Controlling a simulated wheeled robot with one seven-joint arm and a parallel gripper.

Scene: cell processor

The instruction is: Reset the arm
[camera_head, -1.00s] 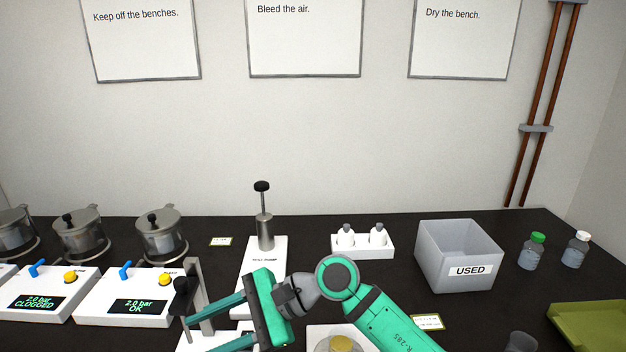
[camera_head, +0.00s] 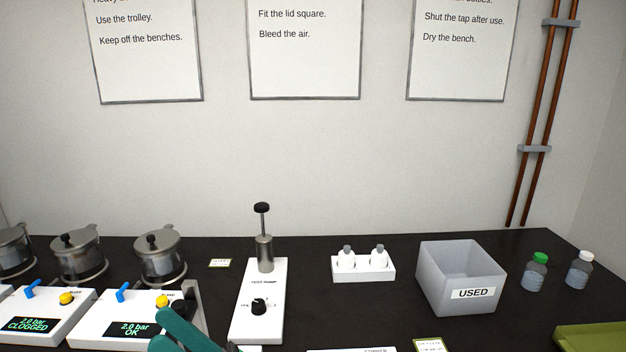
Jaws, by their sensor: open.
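My gripper (camera_head: 185,335) shows only in part at the bottom edge of the head view, as teal fingers in front of the right-hand white pressure unit and a grey upright bracket. The rest of my arm is below the picture. Nothing shows between the visible finger parts. The fingertips lie near the black knob on the bracket, and I cannot tell whether they touch it.
White pressure units (camera_head: 120,318) and metal pots (camera_head: 160,258) stand at the left. The test pump (camera_head: 262,290) is in the middle. A white holder (camera_head: 364,270), a grey USED bin (camera_head: 460,278), two bottles (camera_head: 535,272) and a green tray (camera_head: 590,338) are to the right.

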